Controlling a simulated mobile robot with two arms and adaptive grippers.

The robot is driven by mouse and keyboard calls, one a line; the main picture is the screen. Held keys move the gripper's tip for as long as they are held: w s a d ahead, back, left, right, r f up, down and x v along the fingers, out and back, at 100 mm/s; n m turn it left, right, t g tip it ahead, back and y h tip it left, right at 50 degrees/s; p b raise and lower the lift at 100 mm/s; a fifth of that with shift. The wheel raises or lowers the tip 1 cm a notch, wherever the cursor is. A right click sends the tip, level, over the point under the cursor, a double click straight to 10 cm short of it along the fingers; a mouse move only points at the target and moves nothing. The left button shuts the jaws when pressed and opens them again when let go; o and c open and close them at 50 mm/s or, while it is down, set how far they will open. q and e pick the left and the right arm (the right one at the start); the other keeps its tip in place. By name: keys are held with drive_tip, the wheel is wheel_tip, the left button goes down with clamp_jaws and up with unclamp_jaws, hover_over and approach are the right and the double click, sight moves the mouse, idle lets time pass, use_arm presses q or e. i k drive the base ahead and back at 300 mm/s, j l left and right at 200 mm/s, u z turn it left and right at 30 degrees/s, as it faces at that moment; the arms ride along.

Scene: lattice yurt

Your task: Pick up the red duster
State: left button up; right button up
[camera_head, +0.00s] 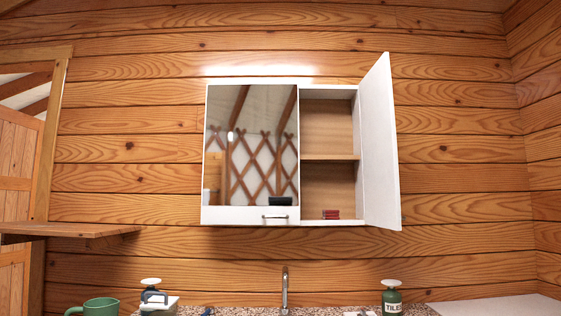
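A small red block-like object (331,214) lies on the bottom of the open right side of a white wall cabinet (254,215), near its front edge. It is the only red thing I see, and it fits the red duster, though it is too small to make out in detail. The cabinet's right door (381,150) stands open, swung out to the right. The left mirrored door (250,130) is closed. Neither of my grippers is in view.
Below the cabinet are a speckled counter (335,308), a tap (285,292), a green mug (101,307) and a green bottle labelled TILES (391,300). A white-topped item (157,301) stands left of the tap. A wooden shelf (70,230) juts out at the left.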

sight(328, 214)
drive_tip(key=j+z, duration=0.5)
drive_tip(key=j, duration=0.2)
drive_tip(key=u, duration=1.25)
drive_tip(key=z, duration=1.25)
drive_tip(key=i+u, duration=0.3)
drive_tip(key=i+l+u, duration=0.1)
drive_tip(key=i+u, duration=0.2)
